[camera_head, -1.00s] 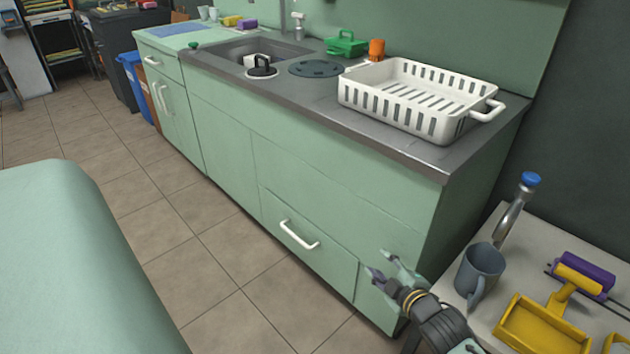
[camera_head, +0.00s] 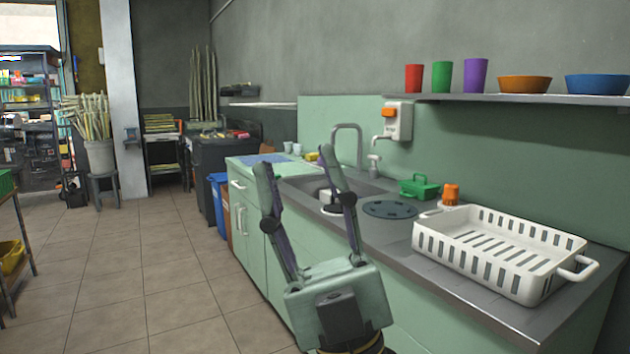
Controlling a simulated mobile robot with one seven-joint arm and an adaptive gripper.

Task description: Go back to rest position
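My gripper (camera_head: 296,178) is raised in front of the green counter, at the middle of the head view. Its two fingers point up and stand wide apart. Nothing shows between them except the sink area behind. The gripper's pale green body hides part of the cabinet front. It looks clear of the counter, though its exact distance from the edge is hard to tell.
A white dish rack (camera_head: 505,255) stands on the counter's right end. A green box (camera_head: 419,187) and an orange jar (camera_head: 450,194) stand behind. A shelf (camera_head: 520,99) above holds cups and bowls. The tiled floor (camera_head: 150,280) is open at left.

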